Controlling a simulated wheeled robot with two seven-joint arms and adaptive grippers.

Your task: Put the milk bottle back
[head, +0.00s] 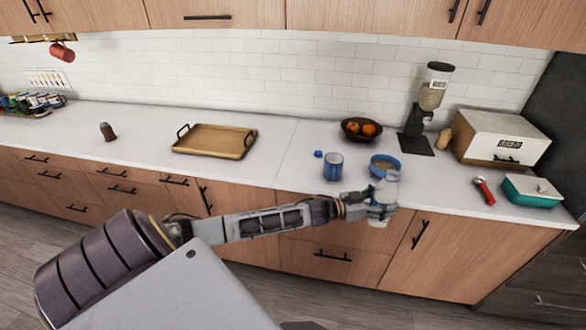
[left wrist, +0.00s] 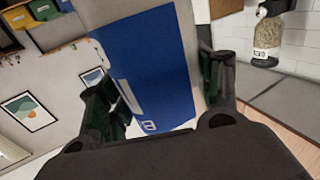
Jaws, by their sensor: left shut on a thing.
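My left gripper (head: 379,208) is at the front edge of the counter, in front of the blue bowl. It is shut on the milk bottle, which fills the middle of the left wrist view as a blue and pale body (left wrist: 158,75) between the two dark fingers (left wrist: 165,95). In the head view the gripper hides most of the bottle; a small pale part (head: 378,223) shows below the fingers. My right gripper is not in view.
A blue bowl (head: 384,163), a blue cup (head: 333,168) and a small blue cap-like piece (head: 318,154) stand close by. Behind are a fruit bowl (head: 362,129) and a cereal dispenser (head: 417,135). A bread box (head: 500,140) and teal dish (head: 531,194) are right; a wooden tray (head: 214,140) is left.

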